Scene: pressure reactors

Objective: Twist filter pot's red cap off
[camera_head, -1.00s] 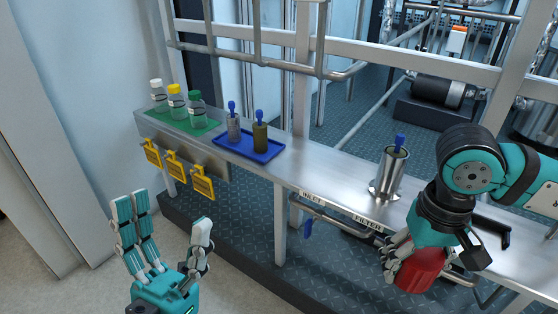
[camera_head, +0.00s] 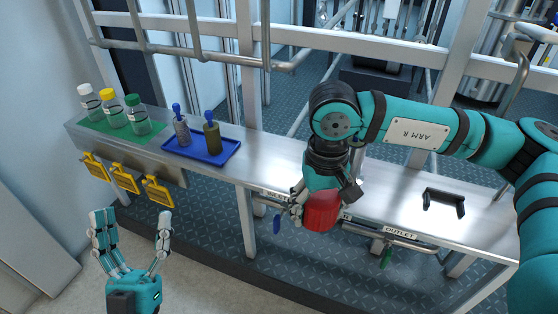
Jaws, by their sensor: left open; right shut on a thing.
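My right gripper (camera_head: 303,208) is shut on the red cap (camera_head: 323,212). It holds the cap in front of the bench's front edge, near the label strip. The cap is apart from any pot that I can see. The filter pot is not visible; my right arm covers the part of the bench where it stood. My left gripper (camera_head: 133,222) is open and empty, low at the left, in front of the bench and below the yellow tags.
The steel bench (camera_head: 395,200) carries a blue tray (camera_head: 225,154) with two blue-handled filters (camera_head: 181,127) (camera_head: 212,136). Several capped bottles stand on a green mat (camera_head: 100,127). A black bracket (camera_head: 444,203) sits at the right. Yellow tags (camera_head: 126,178), pipes and valve handles are at the bench front.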

